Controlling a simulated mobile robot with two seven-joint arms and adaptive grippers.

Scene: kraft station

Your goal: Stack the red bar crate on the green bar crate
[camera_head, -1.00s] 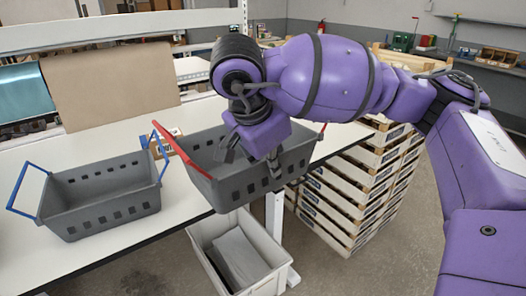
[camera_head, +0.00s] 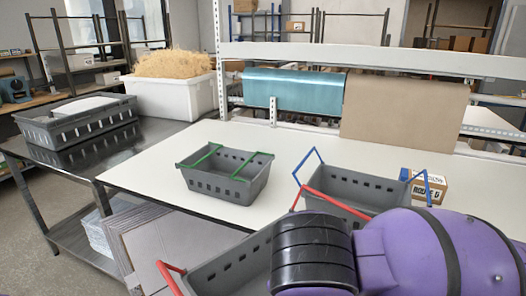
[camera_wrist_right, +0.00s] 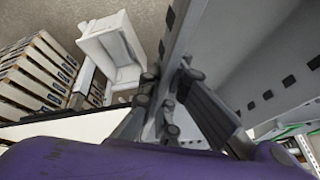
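The green bar crate (camera_head: 232,197), grey with two green bars, stands upright and empty on the white table, left of centre in the head view. The red bar crate (camera_head: 232,266), grey with red bars, is at the bottom of the head view, partly hidden behind my right arm. In the right wrist view my right gripper (camera_wrist_right: 167,85) has its fingers on either side of the red bar crate's wall (camera_wrist_right: 180,38) and is shut on it. The head view does not show this gripper. Green bars (camera_wrist_right: 292,131) show at the lower right of the wrist view. My left gripper is in neither view.
A blue bar crate (camera_head: 352,187) stands right of the green one, close behind the red one. A small cardboard box (camera_head: 430,187) is beside it. White table (camera_head: 150,175) is bare left of the green crate. A dark side table holds another grey crate (camera_head: 85,128) and a straw-filled white bin (camera_head: 165,96).

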